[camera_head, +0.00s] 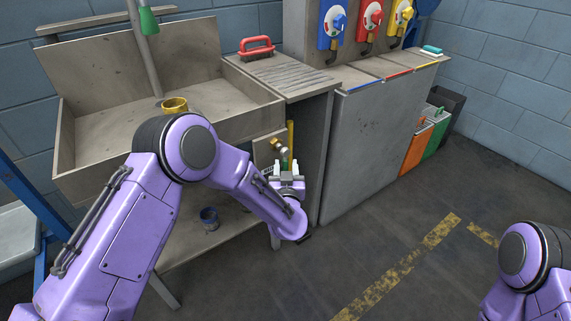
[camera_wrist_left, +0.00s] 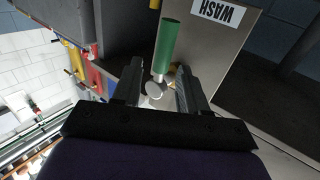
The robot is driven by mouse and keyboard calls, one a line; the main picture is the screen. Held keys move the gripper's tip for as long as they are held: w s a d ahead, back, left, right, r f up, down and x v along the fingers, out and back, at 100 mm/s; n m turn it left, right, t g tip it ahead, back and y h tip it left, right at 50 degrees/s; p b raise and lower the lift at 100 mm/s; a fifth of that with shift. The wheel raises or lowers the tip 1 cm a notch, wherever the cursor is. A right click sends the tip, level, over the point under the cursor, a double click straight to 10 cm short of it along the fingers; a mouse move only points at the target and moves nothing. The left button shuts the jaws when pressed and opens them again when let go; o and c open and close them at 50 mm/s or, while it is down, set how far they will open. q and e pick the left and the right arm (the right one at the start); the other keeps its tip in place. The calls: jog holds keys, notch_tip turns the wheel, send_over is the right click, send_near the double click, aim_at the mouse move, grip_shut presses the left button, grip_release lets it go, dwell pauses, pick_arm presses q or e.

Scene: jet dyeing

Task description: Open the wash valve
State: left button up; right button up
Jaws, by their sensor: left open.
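The wash valve shows in the left wrist view as a green handle (camera_wrist_left: 167,45) with a silvery metal end (camera_wrist_left: 155,89) below it. It stands by a grey panel with a white WASH label (camera_wrist_left: 218,12). My left gripper (camera_wrist_left: 158,76) is open, with one finger on each side of the handle's lower end; I cannot tell whether they touch it. In the head view my left gripper (camera_head: 286,166) is just below brass and silver valve fittings (camera_head: 279,147) under the sink. The handle is small and partly hidden there. My right gripper is out of view.
The sink (camera_head: 90,118) stands above, with a yellow cup (camera_head: 174,104) in it. A blue cup (camera_head: 209,218) is on the lower shelf. A grey cabinet (camera_head: 365,140) stands close to the right of my left gripper. The floor in front is clear.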

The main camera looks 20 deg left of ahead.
aim_at(286, 163)
pick_arm(q)
jog(key=x, duration=0.3)
jog(key=shift+w+a, duration=0.15)
grip_shut()
